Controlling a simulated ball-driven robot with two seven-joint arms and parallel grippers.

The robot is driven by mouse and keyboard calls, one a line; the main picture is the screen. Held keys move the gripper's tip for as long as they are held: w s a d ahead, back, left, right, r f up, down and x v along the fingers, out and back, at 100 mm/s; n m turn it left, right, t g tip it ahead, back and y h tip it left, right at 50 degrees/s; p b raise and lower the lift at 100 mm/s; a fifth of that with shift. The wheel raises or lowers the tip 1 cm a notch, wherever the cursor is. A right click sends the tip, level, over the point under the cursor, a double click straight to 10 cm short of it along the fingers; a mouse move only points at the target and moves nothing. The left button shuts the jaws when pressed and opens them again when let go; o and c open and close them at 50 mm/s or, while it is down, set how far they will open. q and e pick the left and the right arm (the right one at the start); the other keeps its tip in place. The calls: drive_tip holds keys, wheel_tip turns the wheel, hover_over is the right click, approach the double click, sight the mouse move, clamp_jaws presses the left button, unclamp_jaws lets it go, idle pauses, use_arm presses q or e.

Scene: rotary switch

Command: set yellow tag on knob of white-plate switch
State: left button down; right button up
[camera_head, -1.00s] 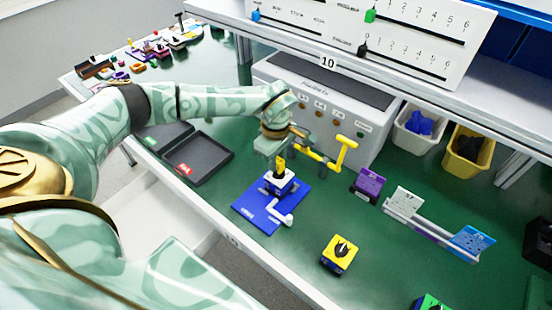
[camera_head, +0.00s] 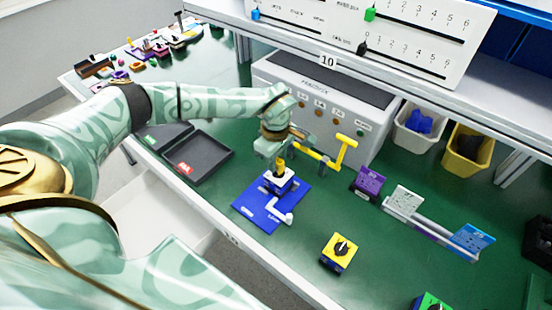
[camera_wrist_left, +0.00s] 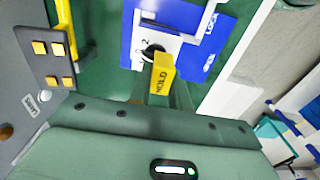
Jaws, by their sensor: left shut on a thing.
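The white-plate switch (camera_head: 281,184) stands on a blue base in the middle of the bench. In the left wrist view its white plate (camera_wrist_left: 181,52) carries a black knob (camera_wrist_left: 150,52) beside a digit 2. My left gripper (camera_head: 277,153) is above it, pointing down, shut on the yellow tag (camera_head: 281,165). The tag, lettered HOLD, shows in the left wrist view (camera_wrist_left: 162,78). Its far end overlaps the knob in that view; I cannot tell whether they touch. The fingertips (camera_wrist_left: 162,97) are partly hidden behind the tag. My right gripper is not in view.
A blue base (camera_head: 258,211) with a white lever (camera_head: 285,217) lies under the switch. A yellow-plate switch (camera_head: 339,253) stands nearer the front. Dark trays (camera_head: 213,152) lie left.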

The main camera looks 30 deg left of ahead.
use_arm(q)
drive_tip(key=shift+f, duration=0.45)
drive_tip(key=c, duration=1.2)
unclamp_jaws()
wheel_tip(320, 180, up, 16)
drive_tip(key=p, duration=0.2)
drive_tip(key=shift+r, duration=0.15)
wheel_tip(320, 180, up, 9)
drive_tip(key=p, duration=1)
